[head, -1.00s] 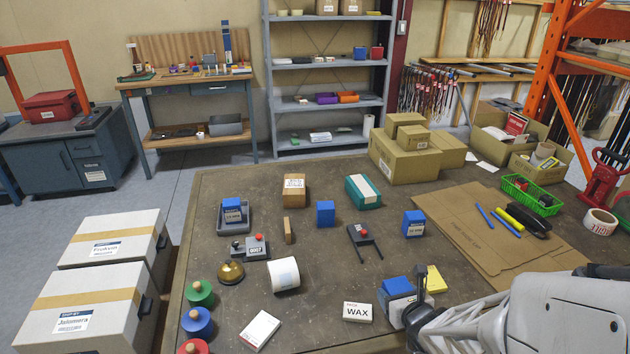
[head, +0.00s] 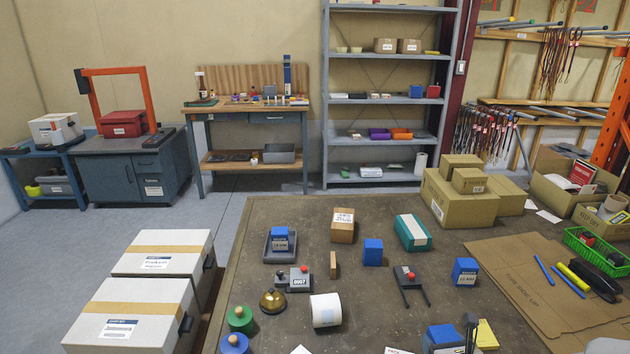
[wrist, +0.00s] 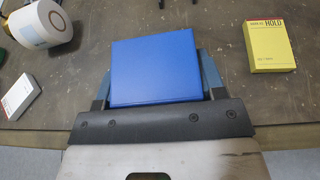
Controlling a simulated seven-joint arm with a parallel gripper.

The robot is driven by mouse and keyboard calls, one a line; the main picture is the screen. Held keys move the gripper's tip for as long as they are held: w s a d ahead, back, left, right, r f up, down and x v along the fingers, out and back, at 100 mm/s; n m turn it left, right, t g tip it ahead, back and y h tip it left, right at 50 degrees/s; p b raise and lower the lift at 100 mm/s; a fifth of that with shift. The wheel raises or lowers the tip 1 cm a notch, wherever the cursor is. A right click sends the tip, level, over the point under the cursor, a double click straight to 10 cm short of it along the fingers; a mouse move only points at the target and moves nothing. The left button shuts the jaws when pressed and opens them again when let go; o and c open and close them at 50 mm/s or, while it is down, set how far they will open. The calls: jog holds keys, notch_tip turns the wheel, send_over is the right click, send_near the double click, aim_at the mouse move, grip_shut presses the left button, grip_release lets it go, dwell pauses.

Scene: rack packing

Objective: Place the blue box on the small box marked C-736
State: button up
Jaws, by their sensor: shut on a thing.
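The blue box (wrist: 155,68) fills the middle of the wrist view, between the two fingers of my gripper (wrist: 156,78), which is shut on it. In the head view this blue box (head: 441,333) is at the bottom edge, with my gripper (head: 471,328) at its right. A pale labelled face shows below the blue; I cannot tell whether it belongs to the held box or to another box under it. I cannot read C-736 on any box. Other blue boxes with small labels stand at right (head: 465,268) and in a grey tray (head: 281,238).
A yellow HOLD box (wrist: 268,45) lies close to the right of my gripper. A white roll (head: 325,310), a brass bell (head: 273,300) and a plain blue box (head: 372,252) stand on the table. Cardboard (head: 535,280) covers the right side.

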jog(key=w+a+r+n+y, duration=0.1)
jog(key=w+a+r, duration=0.15)
jog(key=w, duration=0.85)
jog(key=w+a+r+n+y, duration=0.1)
jog(key=w+r+y, duration=0.15)
jog(key=w, duration=0.75)
jog(key=w+a, duration=0.4)
jog(key=w, duration=0.3)
jog(key=w+a+r+n, duration=0.1)
jog(key=w+a, duration=0.2)
jog(key=w, duration=0.4)
jog(key=w+a+n+g+y, duration=0.1)
jog(key=w+a, duration=0.3)
jog(key=w, duration=0.3)
jog(key=shift+w+a+r, duration=0.15)
jog(key=shift+a+r, duration=0.05)
jog(key=shift+a, duration=0.15)
jog(key=shift+w, duration=0.1)
jog(key=shift+w+a+f, duration=0.1)
jog(key=shift+w+f, duration=0.15)
jog(key=shift+w, duration=2.4)
jog(key=shift+w+a+f, duration=0.1)
jog(key=shift+w+f, duration=0.15)
jog(key=shift+w, duration=2.35)
jog(key=shift+w+f, duration=0.25)
jog(key=shift+w, duration=2.4)
